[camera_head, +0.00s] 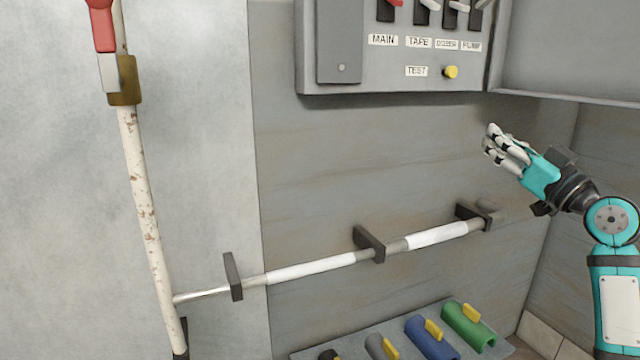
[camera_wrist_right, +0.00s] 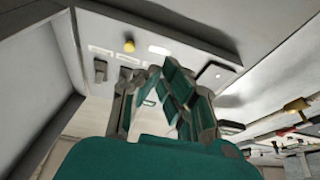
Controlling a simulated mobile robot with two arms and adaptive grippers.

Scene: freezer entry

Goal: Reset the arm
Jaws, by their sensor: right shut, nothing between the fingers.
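My right gripper (camera_head: 492,146) is at the right of the head view, on my teal arm. Its fingers are together and hold nothing. It is in front of the grey wall, below and to the right of the switch panel (camera_head: 360,82), and apart from it. My left gripper is not in view.
The panel has several switches, labels and a yellow button (camera_head: 450,72); its door (camera_head: 565,50) stands open at right. A pipe (camera_head: 310,267) crosses the wall in brackets. A rusty vertical pole (camera_head: 145,210) stands left. Coloured clamps (camera_head: 468,325) lie at the bottom.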

